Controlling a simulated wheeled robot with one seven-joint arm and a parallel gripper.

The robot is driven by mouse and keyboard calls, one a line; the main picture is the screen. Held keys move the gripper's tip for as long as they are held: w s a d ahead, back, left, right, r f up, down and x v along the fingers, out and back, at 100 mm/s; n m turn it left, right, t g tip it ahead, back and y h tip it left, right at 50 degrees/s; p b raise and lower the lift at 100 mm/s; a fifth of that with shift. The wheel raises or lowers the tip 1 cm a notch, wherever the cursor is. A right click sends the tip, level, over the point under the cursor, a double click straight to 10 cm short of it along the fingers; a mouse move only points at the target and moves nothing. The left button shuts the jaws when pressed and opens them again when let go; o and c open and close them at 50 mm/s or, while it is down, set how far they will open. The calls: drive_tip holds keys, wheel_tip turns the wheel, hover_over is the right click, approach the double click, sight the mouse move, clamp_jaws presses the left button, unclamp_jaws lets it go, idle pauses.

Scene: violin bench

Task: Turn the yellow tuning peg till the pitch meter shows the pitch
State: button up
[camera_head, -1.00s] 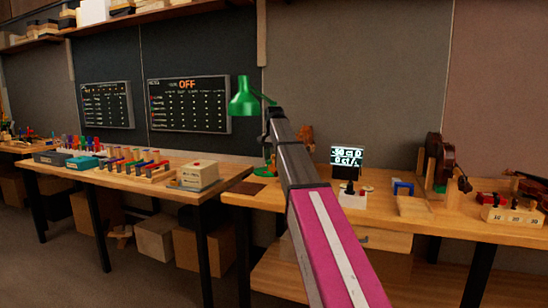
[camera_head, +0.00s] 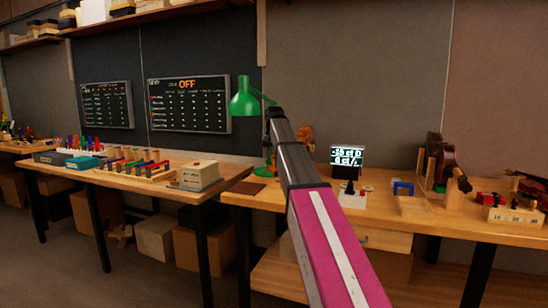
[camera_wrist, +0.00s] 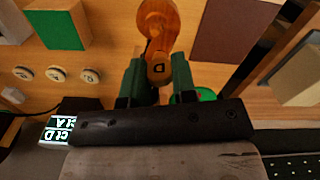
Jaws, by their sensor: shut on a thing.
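In the wrist view my gripper (camera_wrist: 158,82) has its two green fingers around a small orange-brown wooden piece marked "D" (camera_wrist: 158,68). A larger rounded wooden part (camera_wrist: 158,22) lies just beyond it. I cannot make out the peg's yellow colour, as the fingers cover much of the grip. In the head view my gripper is hidden behind my arm, and an orange-brown wooden thing (camera_head: 305,134) shows beside the arm. The pitch meter (camera_head: 347,156) is lit and seems to read "-15 ct D" above "0 ct". It shows partly, upside down, in the wrist view (camera_wrist: 58,131).
A green lamp (camera_head: 244,103) stands left of my arm. A brown mat (camera_wrist: 220,30) lies on the bench. Several round labelled pieces (camera_wrist: 56,74) and a green-topped block (camera_wrist: 55,27) are at left in the wrist view.

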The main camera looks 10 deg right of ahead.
drive_tip(key=o, duration=0.9)
